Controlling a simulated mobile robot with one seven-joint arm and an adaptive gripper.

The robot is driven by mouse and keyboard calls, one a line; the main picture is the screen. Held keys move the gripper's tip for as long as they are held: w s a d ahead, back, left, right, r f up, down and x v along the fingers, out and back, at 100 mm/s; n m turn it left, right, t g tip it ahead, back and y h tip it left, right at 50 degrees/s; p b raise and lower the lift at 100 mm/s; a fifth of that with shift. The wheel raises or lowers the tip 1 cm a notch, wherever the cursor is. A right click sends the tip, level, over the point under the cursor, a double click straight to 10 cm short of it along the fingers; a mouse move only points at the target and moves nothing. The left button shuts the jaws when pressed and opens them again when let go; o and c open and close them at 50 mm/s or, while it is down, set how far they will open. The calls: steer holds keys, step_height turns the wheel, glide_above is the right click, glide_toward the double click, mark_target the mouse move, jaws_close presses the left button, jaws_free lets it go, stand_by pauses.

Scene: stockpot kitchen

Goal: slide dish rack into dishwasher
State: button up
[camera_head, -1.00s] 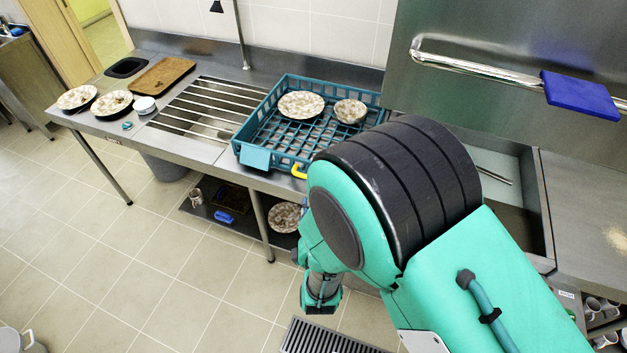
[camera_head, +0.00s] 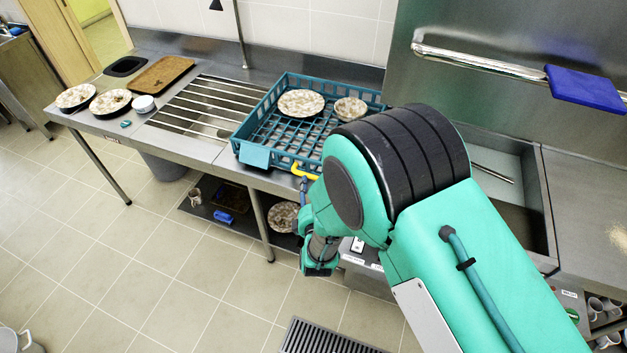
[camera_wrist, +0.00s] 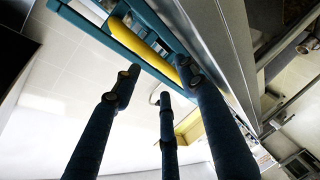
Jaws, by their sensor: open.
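The teal dish rack (camera_head: 262,132) sits on the steel counter between the slatted section and the dishwasher, holding a patterned plate (camera_head: 301,103) and a bowl (camera_head: 350,108). Its yellow handle (camera_head: 305,171) is on the front side. In the wrist view the handle (camera_wrist: 140,50) crosses just beyond the fingers. My gripper (camera_wrist: 165,85) is open, its fingers spread and pointing at the rack. In the head view the fingers are mostly hidden near the handle. The steel dishwasher hood (camera_head: 520,75) is raised, with a bar handle (camera_head: 475,68). My arm hides the rack's right corner.
Dirty plates (camera_head: 110,102) and a brown tray (camera_head: 161,75) lie on the left counter. A lower shelf (camera_head: 235,225) holds a mug and a plate. The floor in front is clear, with a drain grate (camera_head: 325,338).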

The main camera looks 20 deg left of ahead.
mark_target(314, 177)
steer(key=shift+x, duration=2.05)
steer(key=shift+c, duration=0.3)
jaws_close()
